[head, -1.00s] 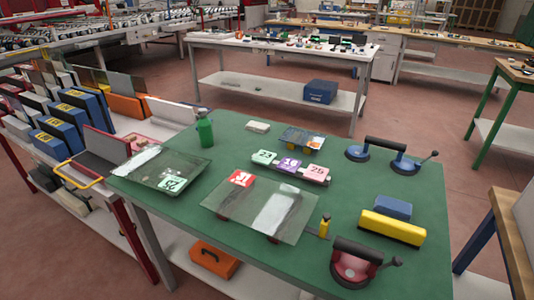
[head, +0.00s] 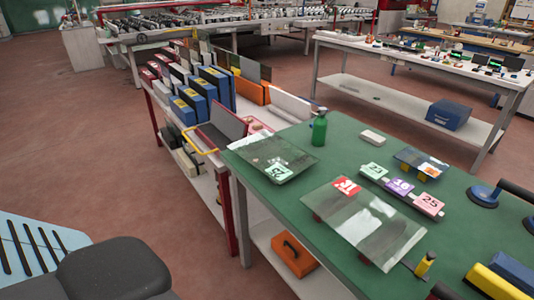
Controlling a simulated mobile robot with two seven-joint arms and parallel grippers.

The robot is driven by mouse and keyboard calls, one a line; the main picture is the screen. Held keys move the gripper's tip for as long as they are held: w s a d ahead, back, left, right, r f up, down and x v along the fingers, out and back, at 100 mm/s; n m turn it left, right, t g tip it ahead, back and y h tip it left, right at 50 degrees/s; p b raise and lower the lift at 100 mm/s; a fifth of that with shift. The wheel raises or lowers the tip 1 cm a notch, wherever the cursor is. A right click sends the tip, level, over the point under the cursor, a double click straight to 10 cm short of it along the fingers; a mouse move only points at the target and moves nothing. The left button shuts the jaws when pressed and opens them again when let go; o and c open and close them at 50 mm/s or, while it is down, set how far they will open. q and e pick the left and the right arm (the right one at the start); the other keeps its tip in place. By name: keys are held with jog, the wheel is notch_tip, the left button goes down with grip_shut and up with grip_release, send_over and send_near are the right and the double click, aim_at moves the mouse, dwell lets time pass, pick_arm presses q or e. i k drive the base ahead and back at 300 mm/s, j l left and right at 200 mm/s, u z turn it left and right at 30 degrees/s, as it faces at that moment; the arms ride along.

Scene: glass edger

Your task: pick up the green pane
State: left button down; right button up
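A clear glass pane with a green number label (head: 279,172) lies near the left end of the green-topped table; this green label is the only green marking I see on a pane. The pane's glass (head: 262,152) looks dark, with a whitish patch, and its left edge is close to the table's edge. A larger clear pane with a red label (head: 345,188) lies to its right, raised on small dark blocks. A small bluish pane with an orange mark (head: 421,163) lies farther back. Neither gripper is in view.
A green bottle (head: 319,129) stands behind the green-labelled pane. Several numbered cards (head: 400,186) and a suction lifter (head: 483,196) lie to the right. A rack of upright panes and blue boxes (head: 214,88) stands left of the table. Open floor (head: 80,150) lies farther left.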

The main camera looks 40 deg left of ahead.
aim_at(279, 160)
jog(key=u, duration=1.25)
jog(key=k+u, duration=0.15)
jog(key=u, duration=0.2)
